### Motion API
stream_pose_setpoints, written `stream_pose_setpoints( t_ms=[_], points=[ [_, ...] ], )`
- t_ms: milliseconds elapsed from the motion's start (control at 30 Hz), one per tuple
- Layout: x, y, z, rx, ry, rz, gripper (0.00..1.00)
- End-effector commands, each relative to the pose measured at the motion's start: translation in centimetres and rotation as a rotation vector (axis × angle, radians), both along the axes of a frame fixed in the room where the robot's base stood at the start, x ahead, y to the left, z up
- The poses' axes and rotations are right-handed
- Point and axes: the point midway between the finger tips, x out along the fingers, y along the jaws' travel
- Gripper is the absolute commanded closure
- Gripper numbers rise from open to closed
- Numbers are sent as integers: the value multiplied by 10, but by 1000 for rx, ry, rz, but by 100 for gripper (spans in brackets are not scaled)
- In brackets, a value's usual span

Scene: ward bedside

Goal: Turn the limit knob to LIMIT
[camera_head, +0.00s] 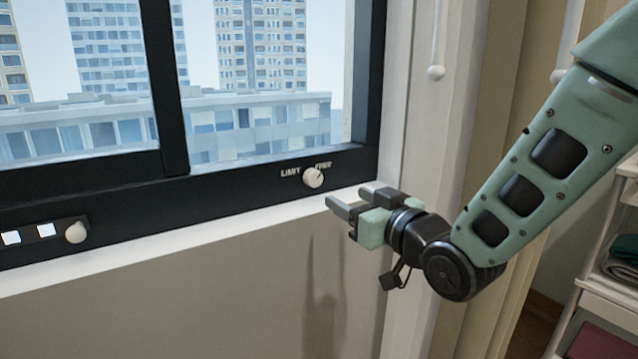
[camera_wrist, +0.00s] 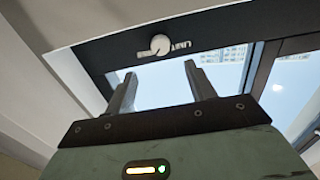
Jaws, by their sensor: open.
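The limit knob (camera_head: 313,177) is a small round white knob on the black lower window frame, with the word LIMIT to its left and another word, hard to read, at its upper right. Its pointer mark seems to face the upper right, toward that second word. In the wrist view the knob (camera_wrist: 160,44) shows ahead of the fingers, near the middle between them. My gripper (camera_head: 342,214) is open and empty, just right of and below the knob, apart from it. The wrist view shows both fingers (camera_wrist: 158,82) spread with nothing between them.
A second white knob (camera_head: 76,232) sits on a dark panel with white squares at the lower left. The white sill (camera_head: 200,236) runs below the window frame. A curtain (camera_head: 500,110) hangs behind my arm. A shelf trolley (camera_head: 608,300) with folded cloths stands at the right edge.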

Motion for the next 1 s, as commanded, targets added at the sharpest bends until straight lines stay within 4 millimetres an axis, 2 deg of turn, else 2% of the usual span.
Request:
stream_pose_setpoints(
  t_ms=[300, 500, 700, 1000],
  points=[
    [56, 38, -1, -1, 0, 0, 45],
    [83, 56, -1, 0, 1, 0, 45],
    [96, 65, -1, 0, 2, -1, 45],
    [98, 66, -1, 0, 2, -1, 45]
  ],
)
